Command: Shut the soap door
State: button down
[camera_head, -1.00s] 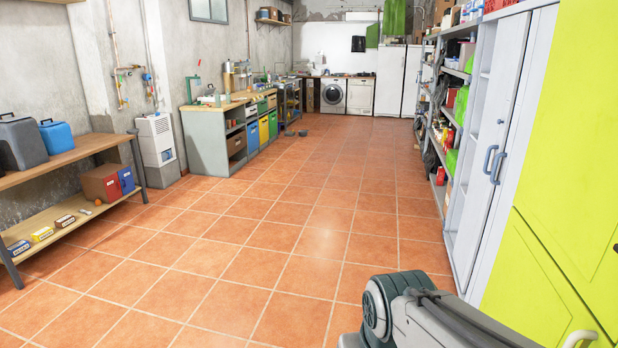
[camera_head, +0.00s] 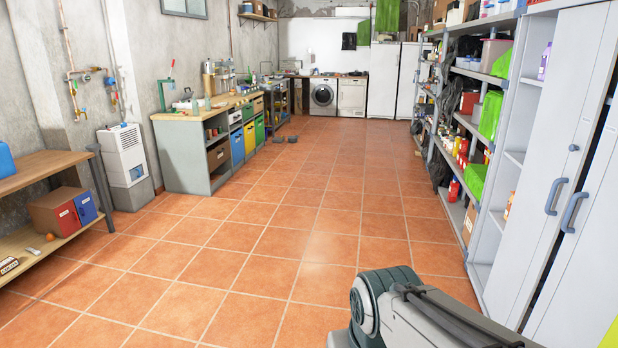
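A brown box (camera_head: 45,208) with a red panel (camera_head: 66,218) and a blue panel (camera_head: 86,208) on its front stands on the lower shelf of the wooden bench at left. Both panels carry small white labels, too small to read. I cannot tell which door here is the soap door, or whether these panels are fully shut. Part of my arm (camera_head: 420,315) shows at the bottom, right of the middle. My gripper and its fingers are out of view.
The tiled floor (camera_head: 300,215) ahead is wide and clear. A wooden bench (camera_head: 40,167) and workbench (camera_head: 190,150) line the left. Loaded shelves (camera_head: 470,124) and a tall grey-white cabinet (camera_head: 548,150) line the right. A washing machine (camera_head: 323,96) stands at the back.

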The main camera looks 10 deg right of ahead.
aim_at(585, 53)
jog(key=z, duration=0.35)
jog(key=i, duration=1.55)
jog(key=z, duration=1.5)
jog(key=i, duration=0.9)
jog(key=z, duration=1)
jog(key=i, duration=0.25)
jog(key=z, duration=0.2)
